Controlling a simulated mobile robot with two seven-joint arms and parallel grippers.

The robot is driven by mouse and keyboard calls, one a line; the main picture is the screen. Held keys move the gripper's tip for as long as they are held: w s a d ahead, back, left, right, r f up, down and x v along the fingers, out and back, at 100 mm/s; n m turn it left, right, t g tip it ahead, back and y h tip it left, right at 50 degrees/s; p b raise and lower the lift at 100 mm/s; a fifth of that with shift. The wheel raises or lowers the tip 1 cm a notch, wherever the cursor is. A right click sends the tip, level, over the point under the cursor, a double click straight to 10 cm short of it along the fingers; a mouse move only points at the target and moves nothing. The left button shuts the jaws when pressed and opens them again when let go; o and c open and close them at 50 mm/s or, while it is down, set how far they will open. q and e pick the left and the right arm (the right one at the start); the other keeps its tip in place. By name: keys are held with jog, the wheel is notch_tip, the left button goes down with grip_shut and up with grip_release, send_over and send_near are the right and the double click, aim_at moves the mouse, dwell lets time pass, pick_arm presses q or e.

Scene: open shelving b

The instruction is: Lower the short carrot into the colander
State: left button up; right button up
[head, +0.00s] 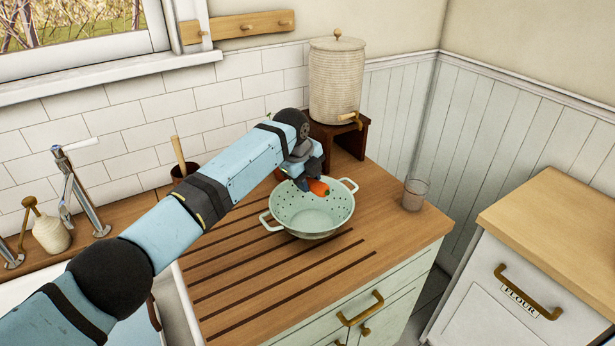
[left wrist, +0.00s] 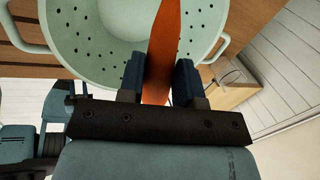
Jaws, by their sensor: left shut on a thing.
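The short carrot (head: 319,187) is orange and is held in my left gripper (head: 308,184), over the back part of the colander's opening. The pale green colander (head: 314,221) stands on the wooden drainboard, with two loop handles and rows of small holes. In the left wrist view the carrot (left wrist: 163,55) sits between the two dark blue fingers of my left gripper (left wrist: 160,78), and its far end lies over the colander (left wrist: 88,50). Whether the carrot touches the colander cannot be told. My right gripper is not in view.
A glass (head: 414,194) stands right of the colander. A ribbed dispenser (head: 336,80) with a brass tap sits on a dark wooden stand (head: 350,138) behind. A tap (head: 84,195) and soap bottle (head: 49,232) are at the left. The grooved drainboard (head: 260,285) in front is clear.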

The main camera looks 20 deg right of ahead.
pick_arm(q)
jog(key=shift+f+b, duration=1.55)
jog(key=shift+f, duration=1.75)
grip_shut()
jog(key=shift+f+b, duration=0.95)
jog(key=shift+f, duration=0.6)
jog(key=o, duration=1.1)
grip_release()
jog(key=shift+c, duration=0.2)
